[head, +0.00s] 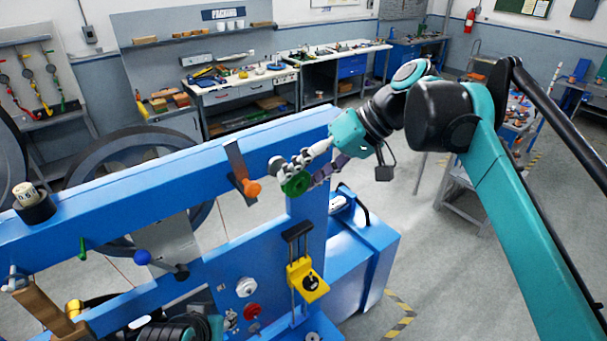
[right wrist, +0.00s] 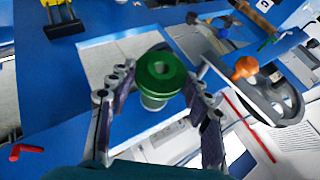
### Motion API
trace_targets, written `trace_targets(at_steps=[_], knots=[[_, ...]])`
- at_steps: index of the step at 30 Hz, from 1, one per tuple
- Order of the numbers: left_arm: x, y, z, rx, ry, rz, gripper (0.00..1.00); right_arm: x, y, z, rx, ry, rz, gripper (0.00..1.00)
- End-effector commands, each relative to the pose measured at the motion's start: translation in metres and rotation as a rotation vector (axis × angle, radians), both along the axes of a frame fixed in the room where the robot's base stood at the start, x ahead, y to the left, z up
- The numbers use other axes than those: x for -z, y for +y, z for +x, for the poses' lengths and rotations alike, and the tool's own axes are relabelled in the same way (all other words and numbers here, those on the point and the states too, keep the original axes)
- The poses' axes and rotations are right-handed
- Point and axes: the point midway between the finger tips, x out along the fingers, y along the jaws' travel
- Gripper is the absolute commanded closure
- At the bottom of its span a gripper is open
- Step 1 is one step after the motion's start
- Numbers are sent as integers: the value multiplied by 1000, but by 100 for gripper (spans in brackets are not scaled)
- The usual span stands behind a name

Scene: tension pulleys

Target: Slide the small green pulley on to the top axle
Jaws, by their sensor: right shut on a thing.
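The small green pulley (head: 295,185) is held in my right gripper (head: 308,172), just right of the orange-knobbed part on the blue machine. In the right wrist view the green pulley (right wrist: 160,74) sits between the two finger pads of my right gripper (right wrist: 160,100), its round face and centre hole showing. The orange knob (head: 251,188) stands out beside a dark flat bracket (head: 236,163) on the upper blue beam; it also shows in the right wrist view (right wrist: 245,68). I cannot make out which part is the top axle. My left gripper is not in view.
The blue machine beam (head: 110,180) runs across the left and middle. A large wheel (head: 125,150) is behind. Open floor lies right of the machine.

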Motion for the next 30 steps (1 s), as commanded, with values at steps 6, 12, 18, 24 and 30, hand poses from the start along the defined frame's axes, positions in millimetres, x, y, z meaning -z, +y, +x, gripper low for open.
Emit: trace_targets(at_steps=[6, 12, 18, 24, 30], knots=[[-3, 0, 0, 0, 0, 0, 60, -1, 0, 0, 0, 0, 0, 82], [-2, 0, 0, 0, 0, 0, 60, 0, 0, 0, 0, 0, 0, 82], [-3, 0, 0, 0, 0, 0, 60, 0, 1, 2, 0, 0, 0, 82], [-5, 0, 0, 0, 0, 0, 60, 0, 5, 7, -1, -1, 0, 82], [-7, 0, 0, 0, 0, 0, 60, 0, 9, 13, -1, -1, 0, 82]])
